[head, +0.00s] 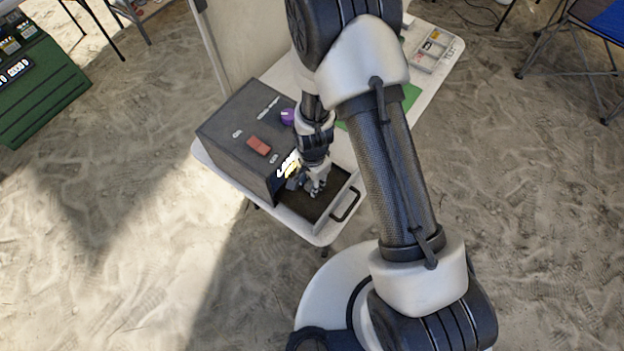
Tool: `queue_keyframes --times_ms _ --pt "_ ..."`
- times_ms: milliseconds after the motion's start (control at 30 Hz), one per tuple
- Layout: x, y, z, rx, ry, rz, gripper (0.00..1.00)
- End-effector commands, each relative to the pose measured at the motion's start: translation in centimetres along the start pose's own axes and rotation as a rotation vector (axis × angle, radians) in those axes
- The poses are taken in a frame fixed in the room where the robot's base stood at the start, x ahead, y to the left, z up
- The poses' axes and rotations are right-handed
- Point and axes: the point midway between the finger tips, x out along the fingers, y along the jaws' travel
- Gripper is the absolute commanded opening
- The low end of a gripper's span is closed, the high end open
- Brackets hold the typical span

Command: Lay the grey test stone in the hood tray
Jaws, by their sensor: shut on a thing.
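The hood (238,135) is a dark grey box with a purple knob and a red switch on its top, standing on the white table. The hood tray (325,217) is a dark, shallow tray that extends from the hood's open, lit front and has a black handle. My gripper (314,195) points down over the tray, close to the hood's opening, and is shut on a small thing. I take this to be the grey test stone, but the fingers hide it, and I cannot tell whether it touches the tray floor.
A green mat (411,95) and a sectioned white tray (437,50) lie farther back, partly behind my arm. A green case (45,90) stands at far left.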

Motion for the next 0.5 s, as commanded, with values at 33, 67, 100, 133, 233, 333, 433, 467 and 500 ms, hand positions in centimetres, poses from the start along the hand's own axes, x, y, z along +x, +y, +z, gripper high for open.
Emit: queue_keyframes --times_ms 33,67,100,133,233,333,433,467,500 --pt "0.25 0.01 0.01 0.0 0.0 0.0 0.31" --pt "0.17 0.01 0.0 0.0 0.0 0.0 0.33" --pt "0.14 0.01 0.0 0.0 0.0 0.0 0.35" --pt "0.14 0.01 0.0 0.0 0.0 0.0 0.37" --pt "0.13 0.01 0.01 0.0 0.0 0.0 0.39" --pt "0.12 0.01 0.0 0.0 0.0 0.0 0.39" --pt "0.1 0.01 0.01 0.0 0.0 0.0 0.39" --pt "0.03 0.01 0.01 0.0 0.0 0.0 0.39" --pt "-0.13 0.0 0.0 0.0 0.0 0.0 0.39"
